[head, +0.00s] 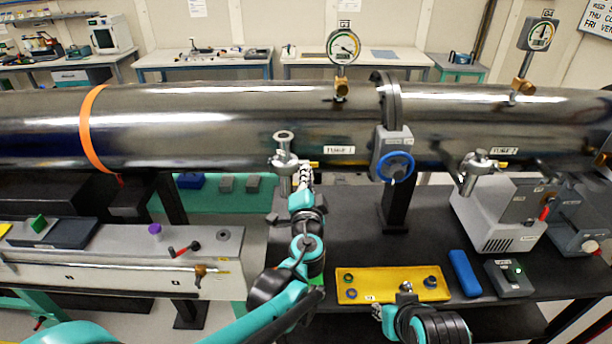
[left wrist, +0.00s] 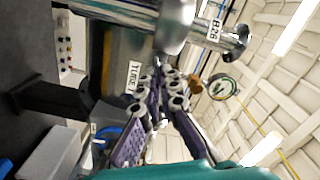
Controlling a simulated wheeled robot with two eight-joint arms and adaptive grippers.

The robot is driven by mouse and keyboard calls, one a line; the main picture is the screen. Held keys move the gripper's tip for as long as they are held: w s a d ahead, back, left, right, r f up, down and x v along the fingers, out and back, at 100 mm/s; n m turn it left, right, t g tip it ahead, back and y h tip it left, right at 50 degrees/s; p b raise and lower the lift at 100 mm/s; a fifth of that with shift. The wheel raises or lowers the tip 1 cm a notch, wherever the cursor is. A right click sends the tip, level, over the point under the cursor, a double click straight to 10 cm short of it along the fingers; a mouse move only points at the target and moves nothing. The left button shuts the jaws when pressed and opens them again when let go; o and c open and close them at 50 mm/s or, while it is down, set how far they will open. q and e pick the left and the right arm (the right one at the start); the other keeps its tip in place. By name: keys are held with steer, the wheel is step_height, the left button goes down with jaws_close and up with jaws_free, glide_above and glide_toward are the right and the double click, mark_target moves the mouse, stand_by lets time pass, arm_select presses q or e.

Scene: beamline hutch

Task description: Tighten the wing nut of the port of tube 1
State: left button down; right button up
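Tube 1 (head: 240,120) is the long dark metal tube, labelled TUBE 1. Its port (head: 284,158) is a metal stub with a round flange on top and a small yellow-orange piece at its right side. I cannot make out the wing nut clearly. My left gripper (head: 306,178) is upright just below and right of the port. The left wrist view shows its fingers (left wrist: 158,85) with purple pads, their far ends close together below the metal port (left wrist: 172,30). Contact is unclear. My right gripper (head: 405,288) is low, by the yellow tray; its fingers are barely visible.
A blue-knobbed valve (head: 395,165) and gauge G1 (head: 343,46) are close to the port's right.

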arm_select(q)
steer(key=m, duration=1.2)
steer(key=shift+f+b, duration=0.3)
steer(key=shift+s, duration=0.1)
stand_by(0.3)
steer(key=c, duration=2)
jaws_free()
steer(key=shift+c, duration=0.2)
steer(key=s, duration=1.2)
